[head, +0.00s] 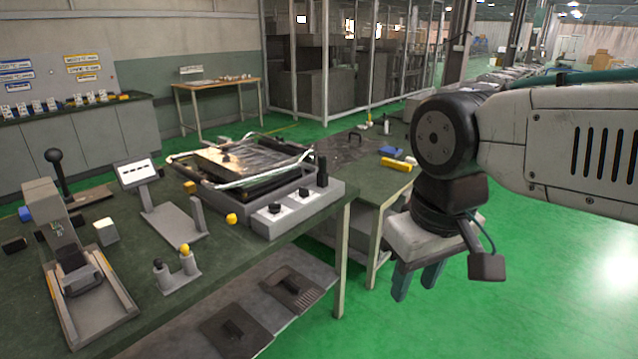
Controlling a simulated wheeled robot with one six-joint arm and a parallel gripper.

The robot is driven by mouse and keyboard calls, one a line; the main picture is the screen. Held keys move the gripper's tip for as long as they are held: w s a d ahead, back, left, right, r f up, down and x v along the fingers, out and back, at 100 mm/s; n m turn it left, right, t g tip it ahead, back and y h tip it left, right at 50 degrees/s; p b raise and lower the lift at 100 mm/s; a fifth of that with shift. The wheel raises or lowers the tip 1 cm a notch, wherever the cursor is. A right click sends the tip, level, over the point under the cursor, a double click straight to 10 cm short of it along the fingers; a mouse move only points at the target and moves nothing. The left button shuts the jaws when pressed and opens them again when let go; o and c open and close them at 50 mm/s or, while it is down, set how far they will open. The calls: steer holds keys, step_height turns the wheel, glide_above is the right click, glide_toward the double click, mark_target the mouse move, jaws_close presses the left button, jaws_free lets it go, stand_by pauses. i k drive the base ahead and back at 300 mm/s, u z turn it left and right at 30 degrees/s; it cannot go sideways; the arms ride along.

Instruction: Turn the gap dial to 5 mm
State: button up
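A grey heating machine (318,204) stands on the green-topped bench near the centre of the head view. Its front panel carries black dials on white plates, one dial (274,209) at left and another dial (304,193) to its right. Their markings are too small to read, so I cannot tell which is the gap dial or its setting. My gripper (416,288) hangs to the right of the machine, over the green floor, pointing down. Its two blue-grey fingers are apart with nothing between them. It is clear of the dials.
A black upright handle (322,172) rises from the panel's right end. Left on the bench are a grey stand (172,222), a yellow knob (231,218) and a lever press (75,270). A second bench (368,185) holds a yellow block (396,164). Open floor lies below my gripper.

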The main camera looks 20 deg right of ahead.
mark_target(274, 209)
steer(key=k, duration=0.5)
steer(key=z, duration=0.55)
steer(key=i, duration=1.3)
steer(key=u, duration=0.8)
